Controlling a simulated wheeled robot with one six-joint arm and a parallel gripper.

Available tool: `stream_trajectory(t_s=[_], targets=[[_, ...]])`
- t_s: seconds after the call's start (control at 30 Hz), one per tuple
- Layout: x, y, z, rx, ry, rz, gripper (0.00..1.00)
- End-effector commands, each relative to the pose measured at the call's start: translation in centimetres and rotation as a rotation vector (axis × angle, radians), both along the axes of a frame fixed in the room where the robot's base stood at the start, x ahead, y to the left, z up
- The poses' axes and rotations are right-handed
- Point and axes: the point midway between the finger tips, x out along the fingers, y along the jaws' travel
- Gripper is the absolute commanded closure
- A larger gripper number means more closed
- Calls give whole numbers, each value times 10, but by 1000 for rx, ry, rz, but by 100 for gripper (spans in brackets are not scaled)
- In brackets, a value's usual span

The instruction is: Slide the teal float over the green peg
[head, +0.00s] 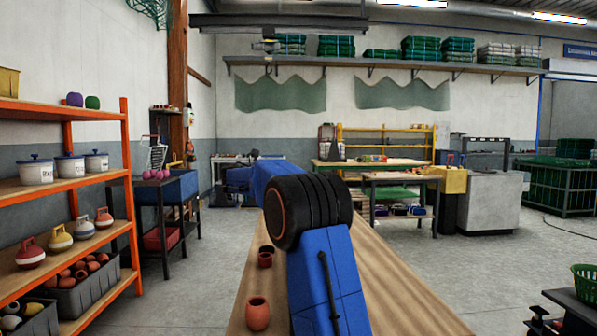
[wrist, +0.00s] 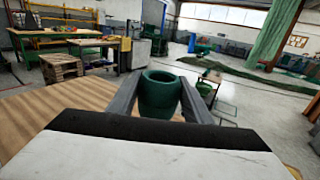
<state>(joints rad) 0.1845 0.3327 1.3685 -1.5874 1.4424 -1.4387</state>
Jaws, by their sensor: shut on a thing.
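In the wrist view the teal float (wrist: 160,95), a dark green-teal hollow piece with an open round top, sits between the two grey fingers of my gripper (wrist: 160,84). The fingers are shut on its sides and its opening faces up. Its lower part is hidden by my gripper body. In the head view my blue arm covers the middle of the wooden table (head: 395,285) and hides my gripper and the float. I cannot make out the green peg in either view.
An orange shelf (head: 130,190) with floats and tubs is at left. A workbench (head: 385,178) stands behind. The table right of my arm looks clear.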

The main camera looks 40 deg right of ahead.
Motion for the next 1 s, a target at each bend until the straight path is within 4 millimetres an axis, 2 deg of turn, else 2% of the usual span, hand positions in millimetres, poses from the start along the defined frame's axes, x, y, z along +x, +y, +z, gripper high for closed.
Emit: stream_trajectory(t_s=[0.6,1.0], targets=[[0,0,-31,-1,1,0,77],[0,0,-34,0,1,0,77]])
